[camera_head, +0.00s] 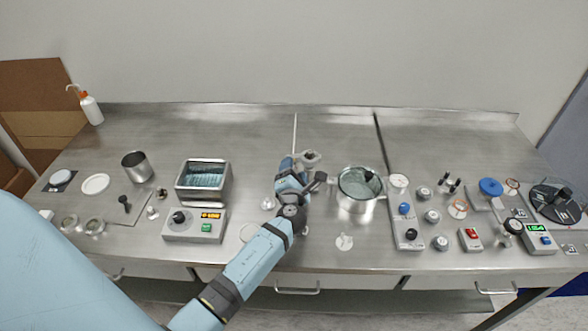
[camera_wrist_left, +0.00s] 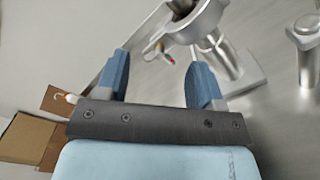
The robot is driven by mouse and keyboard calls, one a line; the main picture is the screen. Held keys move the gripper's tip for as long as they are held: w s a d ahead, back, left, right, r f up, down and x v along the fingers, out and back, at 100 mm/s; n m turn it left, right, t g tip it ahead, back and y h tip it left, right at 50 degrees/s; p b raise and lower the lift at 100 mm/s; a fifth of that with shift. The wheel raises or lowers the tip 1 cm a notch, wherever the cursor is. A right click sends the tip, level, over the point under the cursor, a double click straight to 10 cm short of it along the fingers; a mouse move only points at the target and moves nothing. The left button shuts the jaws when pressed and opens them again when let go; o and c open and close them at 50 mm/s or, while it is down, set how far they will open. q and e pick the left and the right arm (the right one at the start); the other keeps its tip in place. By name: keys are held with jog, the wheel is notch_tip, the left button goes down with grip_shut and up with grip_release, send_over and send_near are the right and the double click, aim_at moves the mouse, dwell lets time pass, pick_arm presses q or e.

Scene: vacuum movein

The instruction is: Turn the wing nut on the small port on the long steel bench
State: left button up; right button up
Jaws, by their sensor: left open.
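The long steel bench (camera_head: 250,135) runs across the head view. The small port (camera_head: 311,157) is a short metal fitting at its middle rear, partly hidden by my left gripper (camera_head: 296,168). In the left wrist view the port (camera_wrist_left: 202,22) shows as a round metal clamp at the top, on a metal stem. The wing nut (camera_wrist_left: 165,54) appears as a small metal piece with orange-brown tips at the clamp's side. My left gripper (camera_wrist_left: 158,70) is open, its blue fingers on either side of the wing nut. I cannot tell whether either finger touches it. My right gripper is out of view.
A steel pot (camera_head: 358,207) stands close to the right of my left wrist. A rectangular bath (camera_head: 203,197) and a control box (camera_head: 194,226) are to the left. Several knobs and boxes crowd the right side. The bench's rear left is mostly clear.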

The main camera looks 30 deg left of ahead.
pick_arm(q)
jog(key=shift+w+a, duration=0.2)
jog(key=shift+w, duration=0.1)
jog(key=c, duration=0.9)
jog(key=shift+c, duration=0.2)
jog(key=shift+n+b, duration=0.4)
jog(key=shift+n, duration=3.1)
